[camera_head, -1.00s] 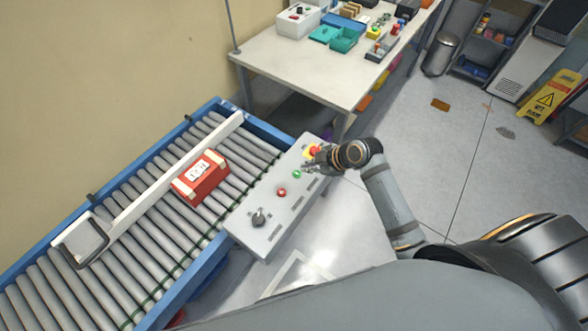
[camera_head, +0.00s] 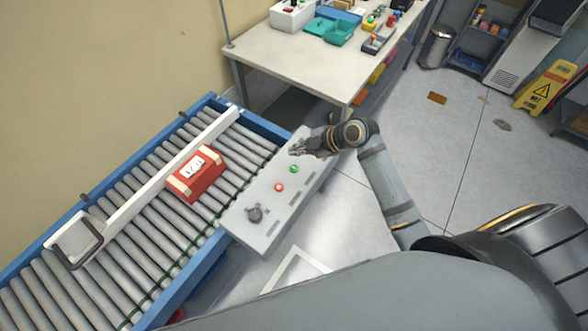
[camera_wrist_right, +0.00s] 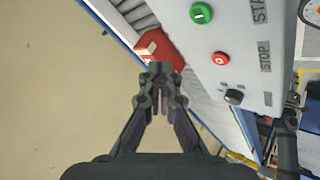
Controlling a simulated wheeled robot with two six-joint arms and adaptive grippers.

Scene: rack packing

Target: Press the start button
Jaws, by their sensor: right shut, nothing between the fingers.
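The green start button (camera_head: 294,169) is on the grey control panel (camera_head: 262,190) beside the conveyor. In the right wrist view the green button (camera_wrist_right: 201,13) is at the top edge, with a partly cut-off label "STA" beside it. A red stop button (camera_head: 280,187) and a black knob (camera_head: 255,213) sit further along the panel. My right gripper (camera_head: 295,149) is shut and empty, over the panel's far end, just beyond the green button in the head view. Its closed fingertips (camera_wrist_right: 160,70) show in the wrist view, apart from the button. My left gripper is out of view.
A red box (camera_head: 196,175) lies on the roller conveyor (camera_head: 118,250) against a white guide rail (camera_head: 150,187). A white table (camera_head: 300,62) with bins and a grey-white device stands behind. Open floor (camera_head: 450,130) is at the right, with a yellow wet-floor sign (camera_head: 545,88).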

